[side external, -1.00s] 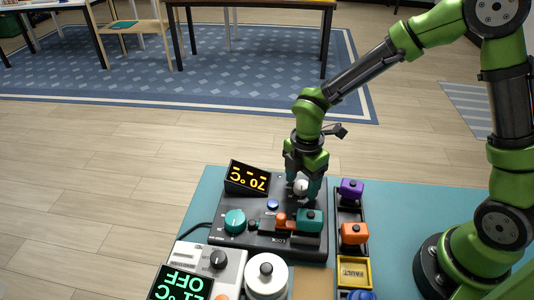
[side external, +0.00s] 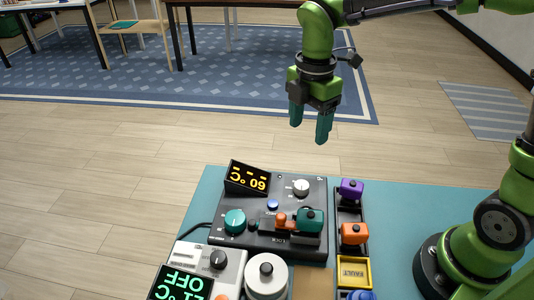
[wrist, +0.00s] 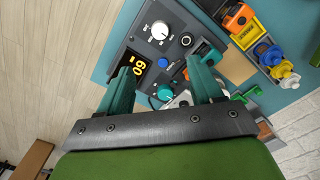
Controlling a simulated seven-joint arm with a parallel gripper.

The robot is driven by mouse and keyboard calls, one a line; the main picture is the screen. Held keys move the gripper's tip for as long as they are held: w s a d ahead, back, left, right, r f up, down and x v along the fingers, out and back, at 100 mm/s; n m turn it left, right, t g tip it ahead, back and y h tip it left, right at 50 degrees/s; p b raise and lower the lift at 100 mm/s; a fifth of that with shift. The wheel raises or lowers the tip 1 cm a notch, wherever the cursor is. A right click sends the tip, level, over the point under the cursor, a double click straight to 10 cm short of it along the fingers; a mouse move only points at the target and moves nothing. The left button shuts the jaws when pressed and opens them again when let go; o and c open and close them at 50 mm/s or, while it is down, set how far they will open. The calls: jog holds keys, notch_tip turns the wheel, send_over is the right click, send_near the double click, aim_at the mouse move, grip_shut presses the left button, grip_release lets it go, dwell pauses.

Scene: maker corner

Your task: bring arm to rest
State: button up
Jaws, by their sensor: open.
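My gripper (side external: 310,124) hangs in the air above and behind the dark control panel (side external: 226,243), fingers pointing down. Its teal fingers are apart with nothing between them; they also show in the wrist view (wrist: 160,90). The panel has a white knob (side external: 300,187), a teal knob (side external: 235,220), a blue button (side external: 273,204) and a tilted display (side external: 248,178) with yellow characters that read 60 °C upside down. The gripper touches none of these.
A tray beside the panel holds a purple block (side external: 351,189), an orange block (side external: 353,233) and a yellow FAULT bin (side external: 355,272). A white unit (side external: 218,259) and a round white lidded thing (side external: 266,275) stand in front. The teal table (side external: 400,205) is bare at right.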

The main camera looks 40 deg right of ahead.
jog(key=shift+r, duration=0.2)
jog(key=s+d+r+m+t+y, duration=0.1)
jog(key=s+d+m+t, duration=0.2)
jog(key=s+m, duration=0.3)
jog(key=s+d+r+m+t+y, duration=0.1)
jog(key=s+d+m+t, duration=0.3)
jog(key=m, duration=1.2)
jog(key=shift+s+d+r, duration=0.4)
jog(key=shift+s+r, duration=0.3)
jog(key=shift+s, duration=0.35)
